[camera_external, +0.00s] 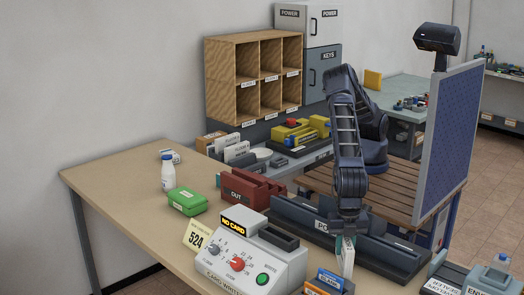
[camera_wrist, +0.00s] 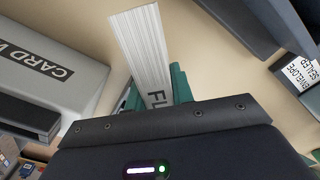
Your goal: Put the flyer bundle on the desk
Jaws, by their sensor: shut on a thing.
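My gripper (camera_external: 345,238) points down over the right part of the tan desk (camera_external: 115,182), beside the card writer. It is shut on the flyer bundle (camera_external: 348,262), a white upright stack between green fingertips. In the wrist view the bundle (camera_wrist: 142,45) shows its ribbed white side and the letters "FL"; the rest of the label is hidden by my gripper (camera_wrist: 155,95). The bare desk top (camera_wrist: 215,45) lies behind it. I cannot tell whether the bundle's lower end touches the desk.
The card writer (camera_external: 240,252) stands left of the bundle, a long dark tray (camera_external: 385,255) behind and right. Blue and orange labelled boxes (camera_external: 328,283) are close in front. A red OUT tray (camera_external: 250,188), green box (camera_external: 187,202) and white bottle (camera_external: 168,177) stand farther left. The desk's left part is clear.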

